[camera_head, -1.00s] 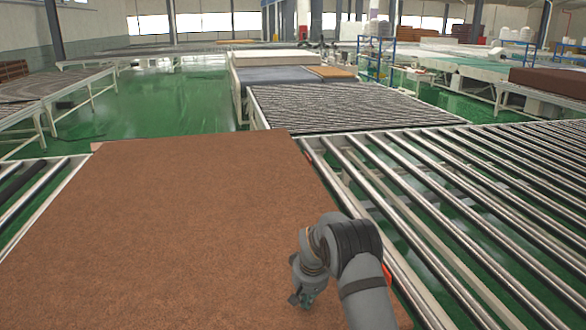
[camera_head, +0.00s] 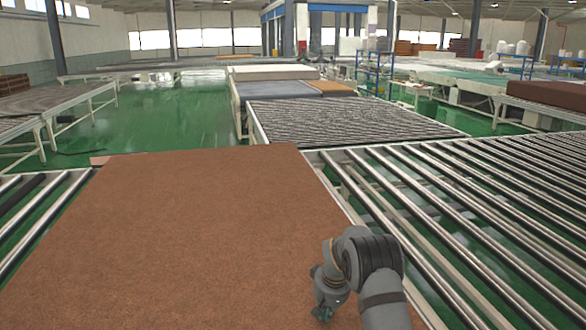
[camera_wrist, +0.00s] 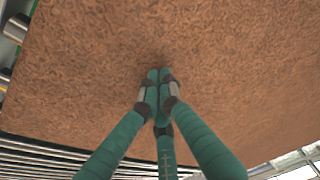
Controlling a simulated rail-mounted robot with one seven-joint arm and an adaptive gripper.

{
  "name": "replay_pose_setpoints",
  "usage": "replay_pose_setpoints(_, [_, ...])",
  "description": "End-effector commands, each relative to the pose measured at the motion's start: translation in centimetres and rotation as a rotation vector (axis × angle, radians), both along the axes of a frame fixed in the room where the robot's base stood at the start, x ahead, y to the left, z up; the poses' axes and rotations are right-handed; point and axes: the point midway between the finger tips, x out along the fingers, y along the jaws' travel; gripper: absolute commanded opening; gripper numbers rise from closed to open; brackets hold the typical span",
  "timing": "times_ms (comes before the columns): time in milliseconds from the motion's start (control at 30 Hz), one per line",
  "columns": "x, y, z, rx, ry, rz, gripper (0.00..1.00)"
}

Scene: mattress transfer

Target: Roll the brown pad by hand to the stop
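The brown pad (camera_head: 180,230) lies flat across the rollers and fills the lower left of the head view. My gripper (camera_head: 324,312) is over the pad near its right edge, pointing down. In the wrist view the pad (camera_wrist: 230,60) fills most of the picture. The fingertips of my gripper (camera_wrist: 158,78) are together, with nothing seen between them, against or just above the pad's surface. I cannot tell if they touch it. No stop can be made out in these views.
A roller conveyor (camera_head: 460,200) with bare metal rollers runs to the right of the pad. A dark-topped conveyor (camera_head: 340,118) lies beyond the pad's far edge. A stack of pads (camera_head: 290,82) stands behind it. Green floor (camera_head: 165,115) shows at the back left.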

Motion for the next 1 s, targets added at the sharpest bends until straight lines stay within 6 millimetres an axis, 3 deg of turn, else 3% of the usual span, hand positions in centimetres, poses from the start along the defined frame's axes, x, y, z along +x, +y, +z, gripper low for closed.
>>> replay_pose_setpoints(33, [-0.7,1.1,-0.6,0.006,0.018,0.009,0.00])
replay_pose_setpoints(400, [-0.5,0.7,-0.2,0.002,0.015,0.007,0.00])
replay_pose_setpoints(1000, [-0.2,0.6,5.2,0.003,0.004,0.007,0.00])
